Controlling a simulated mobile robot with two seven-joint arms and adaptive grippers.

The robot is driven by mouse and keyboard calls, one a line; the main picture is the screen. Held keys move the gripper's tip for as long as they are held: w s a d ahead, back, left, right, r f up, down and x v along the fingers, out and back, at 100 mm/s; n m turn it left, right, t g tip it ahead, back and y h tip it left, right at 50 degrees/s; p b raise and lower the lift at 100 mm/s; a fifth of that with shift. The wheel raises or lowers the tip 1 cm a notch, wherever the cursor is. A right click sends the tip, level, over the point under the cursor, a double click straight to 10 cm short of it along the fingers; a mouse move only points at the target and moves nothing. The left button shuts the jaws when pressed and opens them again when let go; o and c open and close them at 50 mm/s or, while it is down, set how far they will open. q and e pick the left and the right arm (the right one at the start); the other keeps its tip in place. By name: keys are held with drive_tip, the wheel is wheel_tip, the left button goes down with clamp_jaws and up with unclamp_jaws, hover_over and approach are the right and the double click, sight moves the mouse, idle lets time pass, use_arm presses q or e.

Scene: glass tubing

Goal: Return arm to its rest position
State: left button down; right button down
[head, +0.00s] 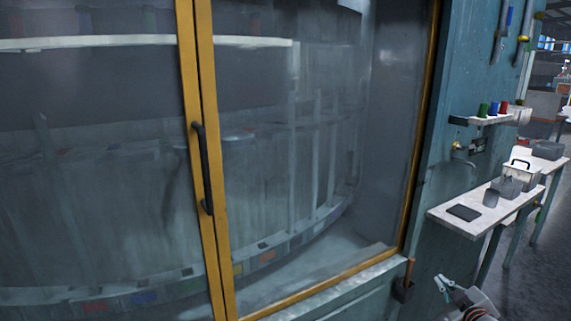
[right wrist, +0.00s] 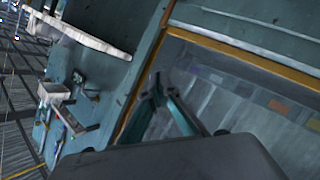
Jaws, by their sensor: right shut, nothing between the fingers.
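My right gripper (head: 442,285) shows at the bottom right of the head view, in front of the teal wall beside the glass cabinet. In the right wrist view its teal fingers (right wrist: 157,84) come together at the tips with nothing between them. Most of my right arm is below the frame edge. My left gripper and arm are not in view.
A glass cabinet (head: 300,170) with yellow frames and a black handle (head: 204,168) fills the left and middle. A small holder (head: 404,289) hangs near the gripper. A white side table (head: 478,222) and a shelf (head: 495,117) with coloured items stand right. Floor shows at the far right.

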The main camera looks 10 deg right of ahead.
drive_tip(key=s+a+f+n+g+y, duration=0.1)
drive_tip(key=s+a+f+g+y, duration=0.1)
drive_tip(key=s+a+f, duration=0.55)
drive_tip(key=s+a+f+n+g+y, duration=0.1)
drive_tip(key=s+a+f+n+y, duration=0.1)
drive_tip(key=s+a+f, duration=0.55)
drive_tip(key=s+a+f+n+g+y, duration=0.15)
drive_tip(key=s+a+f, duration=0.25)
drive_tip(key=s+f, duration=0.65)
drive_tip(key=s+a+r+m, duration=0.1)
drive_tip(key=a+r+m, duration=0.1)
drive_tip(key=a, duration=0.4)
drive_tip(key=a+r+m+t, duration=0.1)
drive_tip(key=a+r+m, duration=0.1)
drive_tip(key=a, duration=0.4)
drive_tip(key=shift+s+m, duration=0.35)
drive_tip(key=shift+m, duration=0.3)
drive_tip(key=shift+y, duration=0.25)
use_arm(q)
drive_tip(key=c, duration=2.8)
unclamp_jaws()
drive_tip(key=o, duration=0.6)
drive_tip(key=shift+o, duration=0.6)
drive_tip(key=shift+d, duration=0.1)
